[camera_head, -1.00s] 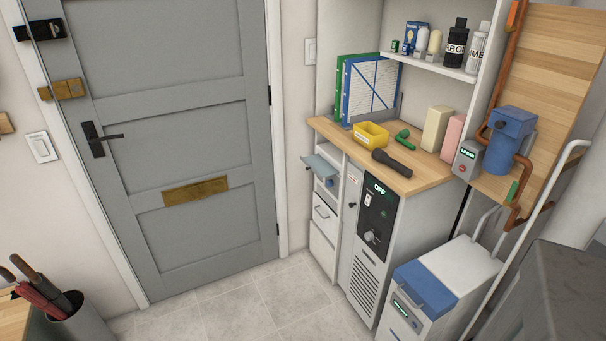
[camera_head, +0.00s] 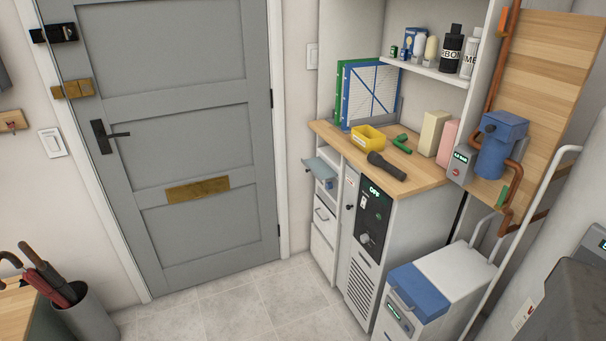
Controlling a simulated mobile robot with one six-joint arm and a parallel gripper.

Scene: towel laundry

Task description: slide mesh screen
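A blue-framed panel with crossed diagonal lines over a pale, finely lined face (camera_head: 374,92) stands upright at the back left of the wooden counter (camera_head: 412,178). It may be the mesh screen; the weave is too small to tell. A green-framed panel (camera_head: 343,90) stands just behind and left of it. A grey upright bracket or rail is beside their lower edges. My gripper is not in view.
On the counter are a yellow tray (camera_head: 368,138), a black flashlight (camera_head: 385,166) and a green fitting (camera_head: 402,144). A blue-lidded white unit (camera_head: 420,287) stands in front at right. The tiled floor (camera_head: 235,308) before the grey door (camera_head: 190,140) is clear.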

